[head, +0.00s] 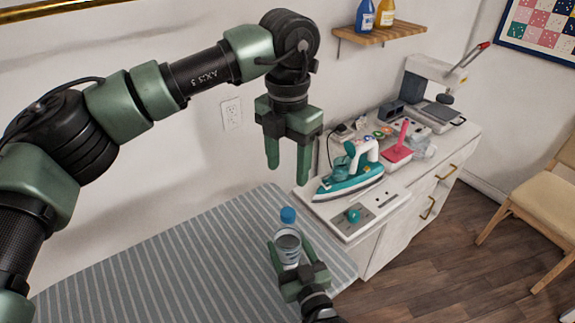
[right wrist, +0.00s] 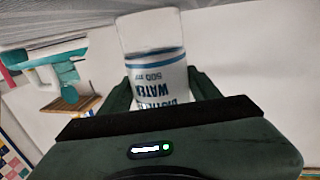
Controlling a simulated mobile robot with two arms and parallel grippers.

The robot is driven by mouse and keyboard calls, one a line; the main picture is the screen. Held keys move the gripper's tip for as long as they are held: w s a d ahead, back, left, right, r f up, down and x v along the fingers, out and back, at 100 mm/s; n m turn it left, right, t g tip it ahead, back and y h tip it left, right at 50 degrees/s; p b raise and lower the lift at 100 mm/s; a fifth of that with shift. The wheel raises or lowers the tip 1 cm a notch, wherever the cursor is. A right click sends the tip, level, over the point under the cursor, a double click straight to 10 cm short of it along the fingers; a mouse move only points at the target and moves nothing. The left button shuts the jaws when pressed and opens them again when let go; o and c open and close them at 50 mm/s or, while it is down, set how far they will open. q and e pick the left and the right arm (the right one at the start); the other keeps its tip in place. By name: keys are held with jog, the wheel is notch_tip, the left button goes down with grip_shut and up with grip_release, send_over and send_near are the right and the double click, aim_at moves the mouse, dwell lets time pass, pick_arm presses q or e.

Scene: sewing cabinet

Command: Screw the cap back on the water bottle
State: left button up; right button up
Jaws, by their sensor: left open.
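The clear water bottle (head: 288,244) stands upright in the head view, over the front right part of the striped surface. Its blue cap (head: 288,215) sits on top of the neck; I cannot tell how tight it is. My right gripper (head: 289,252) is shut around the bottle's body. In the right wrist view the bottle (right wrist: 155,70) shows upside down between the fingers (right wrist: 163,92), with its blue "WATER" label; the cap is hidden there. My left gripper (head: 288,165) is open and empty, pointing down above the cap and apart from it.
The striped surface (head: 180,255) is otherwise bare. A wooden shelf (head: 380,33) with bottles hangs on the wall. A chair (head: 540,205) stands at right.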

aim_at(293, 256)
jog(key=shift+o, duration=1.3)
jog(key=b+v, duration=0.1)
jog(key=v, duration=0.5)
jog(key=shift+s+d+f, duration=0.15)
jog(key=shift+s, duration=0.15)
jog(key=shift+s+d+b, duration=0.2)
jog(key=shift+s+b, duration=0.1)
jog(key=shift+s, duration=0.25)
